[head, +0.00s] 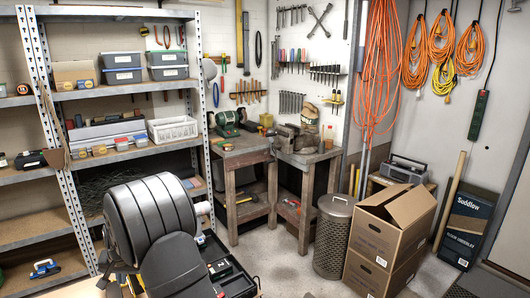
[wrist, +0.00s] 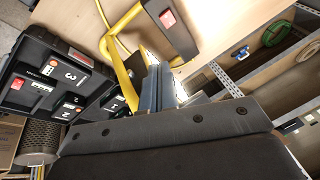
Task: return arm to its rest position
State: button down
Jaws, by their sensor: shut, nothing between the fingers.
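My gripper (wrist: 158,85) shows in the wrist view as two blue-grey fingers close together, with nothing between them. It is over a pale wooden surface (wrist: 90,25), beside a yellow bar frame. My dark arm (head: 155,220) fills the lower left of the head view, in front of the shelves. The fingers are hidden behind the arm in the head view.
Black numbered cases (wrist: 70,80) are at the left in the wrist view, near the yellow frame (wrist: 120,50) and a black part with a red switch (wrist: 168,20). Metal shelving (head: 130,90) stands behind my arm. A perforated bin (head: 334,237) and cardboard boxes (head: 385,240) stand right.

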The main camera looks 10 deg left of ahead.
jog(key=w+d+r+m+g+y, duration=0.1)
jog(key=d+r+m, duration=0.1)
jog(key=d+r, duration=0.35)
jog(key=d+r+m+g+y, duration=0.1)
jog(key=d+r+m, duration=0.15)
jog(key=r, duration=0.55)
jog(key=x, duration=1)
jog(key=shift+w+f, duration=0.15)
jog(key=shift+f, duration=0.4)
jog(key=shift+n, duration=0.25)
